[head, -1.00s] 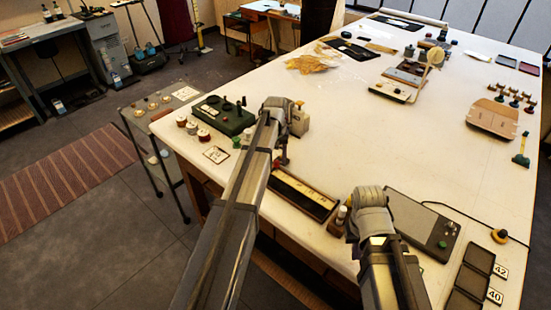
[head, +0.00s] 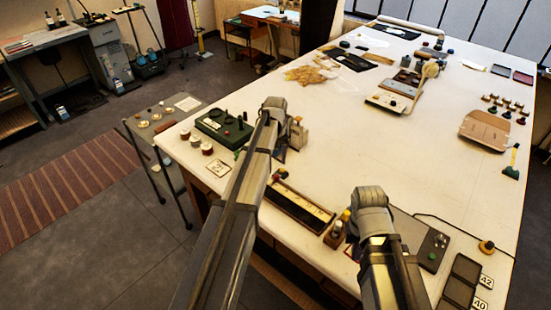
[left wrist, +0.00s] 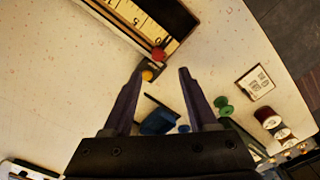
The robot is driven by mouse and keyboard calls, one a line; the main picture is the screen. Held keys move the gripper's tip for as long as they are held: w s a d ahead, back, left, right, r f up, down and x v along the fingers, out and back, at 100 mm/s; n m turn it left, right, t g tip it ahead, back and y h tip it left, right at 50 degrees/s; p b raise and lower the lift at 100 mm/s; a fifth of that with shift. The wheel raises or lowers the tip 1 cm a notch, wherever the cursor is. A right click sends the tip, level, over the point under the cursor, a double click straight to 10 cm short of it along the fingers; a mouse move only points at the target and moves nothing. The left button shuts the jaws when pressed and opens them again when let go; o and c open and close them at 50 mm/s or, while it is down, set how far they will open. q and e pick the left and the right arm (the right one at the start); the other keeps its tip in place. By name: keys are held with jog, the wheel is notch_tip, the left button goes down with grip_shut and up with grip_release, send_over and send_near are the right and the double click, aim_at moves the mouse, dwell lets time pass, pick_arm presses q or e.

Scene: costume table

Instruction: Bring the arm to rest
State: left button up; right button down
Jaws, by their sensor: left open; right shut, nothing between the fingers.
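My left arm (head: 240,210) reaches in from the left over the near part of the white table. Its gripper (head: 280,155) hangs at the arm's far end, partly hidden by the arm. In the left wrist view the two dark fingers (left wrist: 157,88) are spread apart with nothing held between them. A blue object (left wrist: 158,122) lies below, between the fingers in the picture. My right arm (head: 385,245) stands over the table's near edge, its rounded joint uppermost. The right gripper is hidden behind that arm.
A long ruler tray (head: 297,208) lies between the arms. A green box (head: 222,128) and spools (head: 194,141) stand left of my left arm. A dark grey panel (head: 425,238) lies beside my right arm. The table's middle (head: 370,150) is clear.

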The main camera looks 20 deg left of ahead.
pick_arm(q)
jog(key=s+d+f+m+b, duration=0.1)
jog(key=s+d, duration=0.2)
jog(key=d, duration=0.1)
jog(key=s+d+f+m+b, duration=0.1)
jog(key=s+d, duration=0.3)
jog(key=s+d+f+m+b, duration=0.1)
jog(key=s+d, duration=0.3)
jog(key=shift+s+d+f+m+y, duration=0.1)
jog(key=shift+s+d+m+y, duration=0.2)
jog(key=shift+m, duration=0.1)
pick_arm(e)
notch_tip(320, 180, down, 6)
jog(key=b, duration=0.3)
pick_arm(q)
jog(key=s+d+f+m, duration=0.1)
jog(key=s+d+m, duration=0.1)
jog(key=s+d, duration=0.2)
jog(key=s+d+f+m, duration=0.1)
jog(key=s+d+m, duration=0.2)
jog(key=s, duration=0.8)
jog(key=shift+s+d+f+y, duration=0.2)
jog(key=shift+d+f+y, duration=0.15)
jog(key=shift+d, duration=0.65)
jog(key=shift+a, duration=0.1)
